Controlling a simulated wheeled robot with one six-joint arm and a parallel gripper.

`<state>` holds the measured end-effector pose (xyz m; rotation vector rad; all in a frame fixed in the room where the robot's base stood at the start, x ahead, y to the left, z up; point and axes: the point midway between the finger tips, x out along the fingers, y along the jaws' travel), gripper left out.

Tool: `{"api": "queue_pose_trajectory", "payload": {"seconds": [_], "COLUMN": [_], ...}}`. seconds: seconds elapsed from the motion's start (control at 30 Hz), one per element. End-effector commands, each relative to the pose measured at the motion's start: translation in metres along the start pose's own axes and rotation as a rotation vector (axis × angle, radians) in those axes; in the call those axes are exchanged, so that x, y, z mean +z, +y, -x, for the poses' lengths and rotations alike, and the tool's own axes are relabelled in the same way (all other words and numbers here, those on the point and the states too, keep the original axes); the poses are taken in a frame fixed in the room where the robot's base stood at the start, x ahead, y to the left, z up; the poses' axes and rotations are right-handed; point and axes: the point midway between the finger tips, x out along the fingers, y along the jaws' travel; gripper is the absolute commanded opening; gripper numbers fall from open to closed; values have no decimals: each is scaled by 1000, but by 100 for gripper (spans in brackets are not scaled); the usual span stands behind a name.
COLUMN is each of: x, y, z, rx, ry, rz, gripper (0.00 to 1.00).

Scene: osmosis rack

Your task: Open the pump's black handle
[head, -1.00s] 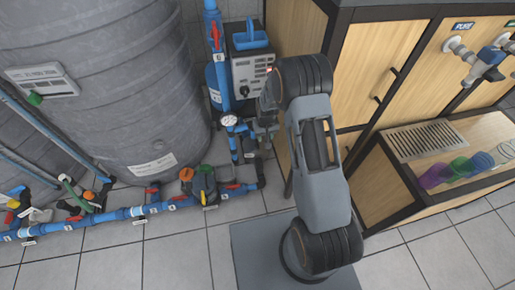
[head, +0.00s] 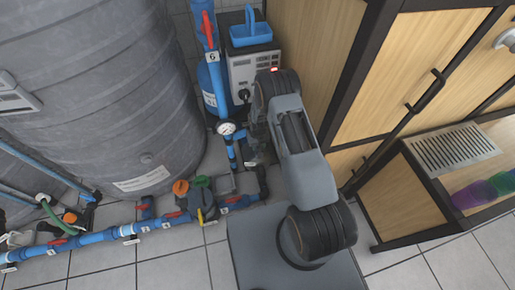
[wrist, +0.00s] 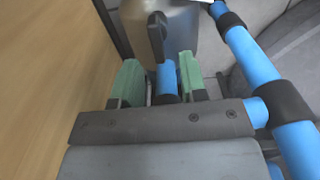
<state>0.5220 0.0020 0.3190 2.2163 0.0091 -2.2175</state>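In the wrist view, the black handle (wrist: 157,36) hangs upright in front of a rounded metallic body (wrist: 178,30), probably the pump. My gripper (wrist: 156,77) has two green fingers, spread apart with a gap between them. The handle is just beyond the fingertips, roughly in line with the gap, and I see no contact. A blue pipe (wrist: 166,80) shows between the fingers, below the handle. In the head view, my gripper end (head: 250,140) is low beside the pipework and mostly hidden by my arm. I cannot make out the handle there.
Blue pipes with a gauge (head: 227,128) stand left of my gripper. A control box (head: 250,70) is behind it, and a large grey tank (head: 110,90) is further left. A wooden cabinet (head: 400,70) is close on the right. Tiled floor is free in front.

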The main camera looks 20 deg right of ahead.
Motion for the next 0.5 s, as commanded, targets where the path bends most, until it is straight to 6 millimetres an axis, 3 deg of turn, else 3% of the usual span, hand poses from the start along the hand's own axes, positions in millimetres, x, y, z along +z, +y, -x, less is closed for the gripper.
{"api": "queue_pose_trajectory", "payload": {"seconds": [0.03,0.2,0.5], "x": [1,0,0], "y": [2,4,2], "z": [-12,-34,-49], "rx": [0,0,1], "ry": [-2,0,1], "rz": [-3,-7,-4], "gripper": [39,39,39]}}
